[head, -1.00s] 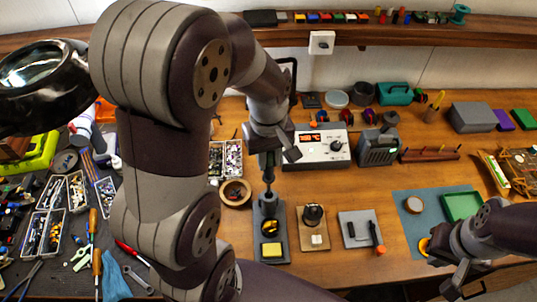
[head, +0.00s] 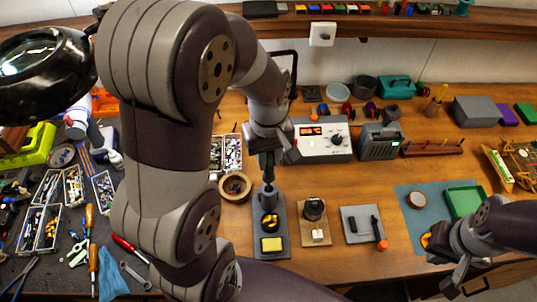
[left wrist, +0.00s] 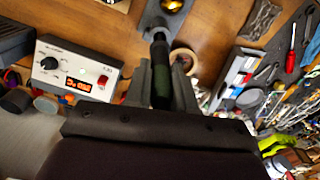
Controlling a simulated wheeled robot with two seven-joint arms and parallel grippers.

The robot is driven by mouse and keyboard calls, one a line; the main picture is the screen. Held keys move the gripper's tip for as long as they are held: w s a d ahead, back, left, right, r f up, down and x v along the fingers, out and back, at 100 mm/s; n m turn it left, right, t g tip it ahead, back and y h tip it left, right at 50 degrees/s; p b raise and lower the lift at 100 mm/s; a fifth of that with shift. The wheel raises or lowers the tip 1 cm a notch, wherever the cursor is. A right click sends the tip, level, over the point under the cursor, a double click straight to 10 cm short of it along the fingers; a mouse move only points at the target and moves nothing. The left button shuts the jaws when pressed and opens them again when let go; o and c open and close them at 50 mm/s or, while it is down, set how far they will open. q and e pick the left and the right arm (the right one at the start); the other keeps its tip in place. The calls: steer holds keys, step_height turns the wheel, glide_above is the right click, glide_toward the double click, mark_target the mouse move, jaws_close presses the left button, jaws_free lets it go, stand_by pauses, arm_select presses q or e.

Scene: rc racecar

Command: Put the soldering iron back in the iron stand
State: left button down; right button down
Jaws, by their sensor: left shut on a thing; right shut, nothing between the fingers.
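The iron stand (head: 281,228) stands on the wooden bench. It has a grey base, an upright holder tube, a brass-coloured coil and a yellow sponge. My left gripper (head: 268,160) is above the holder and shut on the dark handle of the soldering iron. The iron (left wrist: 160,72) points down toward the holder, roughly upright. I cannot tell whether its tip is inside the tube. The left wrist view shows the handle between the fingers and the stand (left wrist: 153,16) beyond. My right gripper (head: 455,280) is shut and empty at the lower right.
A tape roll (head: 235,188) lies close left of the stand. A small stand with a wooden base (head: 314,236) and a grey pad (head: 362,225) are to its right. The soldering station (head: 322,138) is behind. Bare bench lies around the blue mat (head: 408,205).

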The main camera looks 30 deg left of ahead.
mark_target(268, 170)
arm_select(q)
steer(key=shift+f+b, duration=1.75)
steer(key=shift+f, duration=0.8)
steer(key=shift+c, duration=2.4)
jaws_free()
steer(key=shift+r, duration=0.1)
step_height(268, 170, up, 9)
steer(key=p, duration=0.9)
